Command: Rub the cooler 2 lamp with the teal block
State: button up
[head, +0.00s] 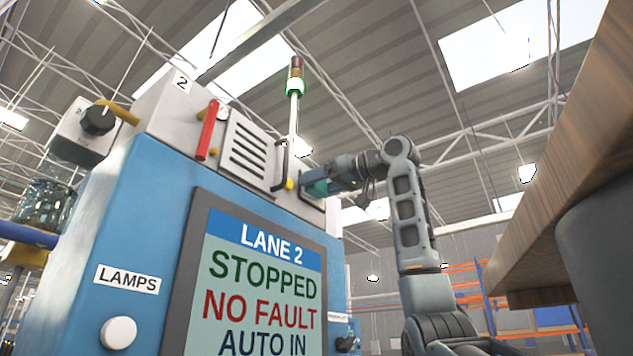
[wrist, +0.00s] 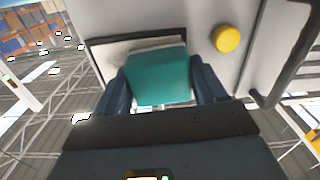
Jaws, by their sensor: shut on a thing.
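The teal block (wrist: 157,78) is held between the two fingers of my gripper (wrist: 160,92). In the head view the block (head: 317,188) shows at the tip of my gripper (head: 328,184), close to the upper right face of the white-topped blue cabinet. A round yellow dome (wrist: 227,38) is on that face, right of the block in the wrist view; it also shows in the head view (head: 289,183). I cannot tell whether it is the cooler 2 lamp. Behind the block is a dark-framed pale panel (wrist: 110,54), partly hidden; I cannot tell whether they touch.
A dark bar handle (wrist: 286,62) stands out beside the yellow dome. The cabinet carries a "2" plate (head: 182,83), a red handle (head: 207,130), a vent (head: 247,149) and a "LANE 2" screen (head: 262,280). A signal tower (head: 293,85) rises behind. A wooden edge (head: 560,170) is at right.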

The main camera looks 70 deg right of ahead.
jog(key=s+d, duration=0.1)
jog(key=d, duration=0.5)
jog(key=shift+s+d, duration=0.25)
jog(key=shift+s, duration=0.05)
dwell(0.3)
jog(key=shift+w+a+b, duration=0.35)
jog(key=shift+a+b, duration=0.1)
jog(key=shift+a, duration=0.9)
jog(key=shift+w+a+b, duration=0.35)
jog(key=shift+a+b, duration=0.1)
jog(key=shift+a, duration=0.9)
jog(key=shift+w+a+b, duration=0.35)
jog(key=shift+a+b, duration=0.1)
jog(key=shift+a, duration=0.9)
jog(key=v, duration=0.6)
jog(key=shift+b, duration=0.45)
jog(key=shift+s, duration=0.1)
jog(key=v, duration=0.3)
